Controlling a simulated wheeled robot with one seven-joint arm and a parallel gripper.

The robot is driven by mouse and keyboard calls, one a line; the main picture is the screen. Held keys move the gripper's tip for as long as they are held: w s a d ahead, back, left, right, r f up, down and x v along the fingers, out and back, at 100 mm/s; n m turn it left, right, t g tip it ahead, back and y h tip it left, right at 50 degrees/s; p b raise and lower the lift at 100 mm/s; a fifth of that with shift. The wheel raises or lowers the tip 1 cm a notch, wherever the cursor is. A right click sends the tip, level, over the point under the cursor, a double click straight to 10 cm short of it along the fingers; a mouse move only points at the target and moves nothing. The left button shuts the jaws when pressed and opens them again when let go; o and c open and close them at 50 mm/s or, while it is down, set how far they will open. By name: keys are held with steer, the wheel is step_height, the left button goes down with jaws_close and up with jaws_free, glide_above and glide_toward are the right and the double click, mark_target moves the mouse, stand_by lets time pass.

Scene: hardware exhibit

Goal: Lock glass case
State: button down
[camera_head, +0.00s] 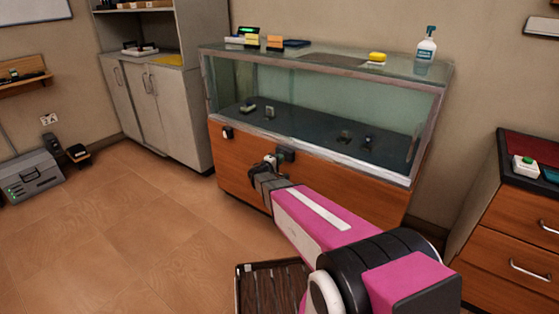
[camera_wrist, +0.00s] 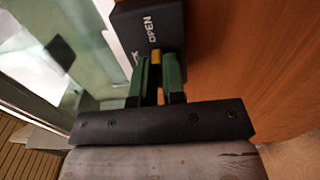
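The glass case (camera_head: 320,104) stands against the wall, with a glass upper part over a wooden front (camera_head: 235,169). A dark lock box (camera_head: 286,154) sits on its front below the glass. In the wrist view the box (camera_wrist: 150,25) shows the word OPEN and part of another word, mostly hidden. My gripper (camera_head: 270,160) is at the box. In the wrist view its green fingers (camera_wrist: 157,72) are close together, with a small yellow piece (camera_wrist: 155,56) filling the narrow gap at their tips. Much of that piece is hidden.
A second small fitting (camera_head: 227,132) is on the case front at left. A spray bottle (camera_head: 426,44) and a yellow item (camera_head: 377,57) stand on top. A drawer cabinet (camera_head: 512,205) is at right, a slatted dark crate (camera_head: 270,286) below my arm.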

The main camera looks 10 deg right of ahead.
stand_by(0.3)
steer(key=shift+n, duration=8.9)
steer(key=c, duration=1.2)
jaws_free()
steer(key=shift+s, duration=0.1)
